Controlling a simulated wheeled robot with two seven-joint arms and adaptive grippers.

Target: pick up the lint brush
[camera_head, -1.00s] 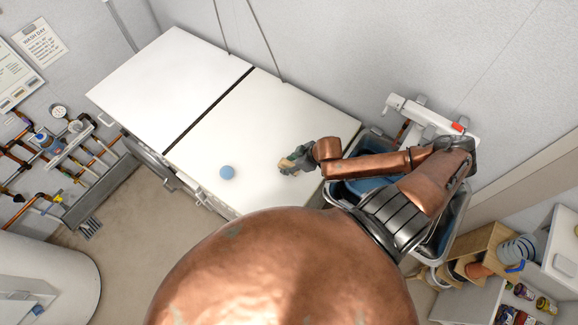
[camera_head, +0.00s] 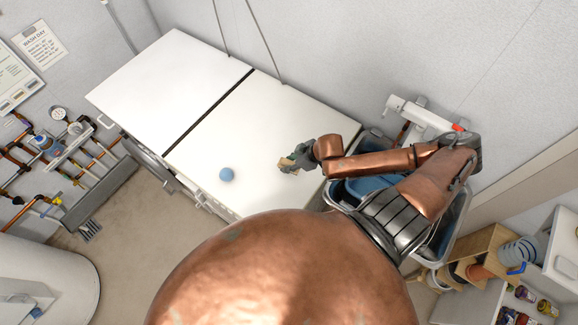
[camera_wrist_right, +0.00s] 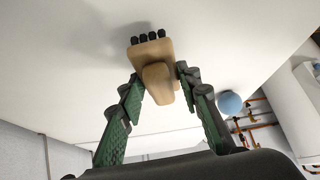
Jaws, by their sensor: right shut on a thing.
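The lint brush (camera_wrist_right: 152,57) is a tan, wood-coloured piece with a row of black bristles at its far end. It shows in the right wrist view, with its stubby handle (camera_wrist_right: 157,82) between the green-padded fingers. My right gripper (camera_wrist_right: 160,88) is shut on the lint brush. In the head view my right gripper (camera_head: 291,161) is over the right part of the white top, with a small tan bit of the brush (camera_head: 286,164) at its tips. Whether the brush touches the top is hard to tell. My left gripper is not in view.
A blue ball (camera_head: 226,174) lies on the white top (camera_head: 270,110), left of my right gripper. A basin (camera_head: 452,222) with blue contents is under my right arm. Pipes (camera_head: 50,150) run along the left wall. Shelves with jars (camera_head: 520,292) stand at lower right.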

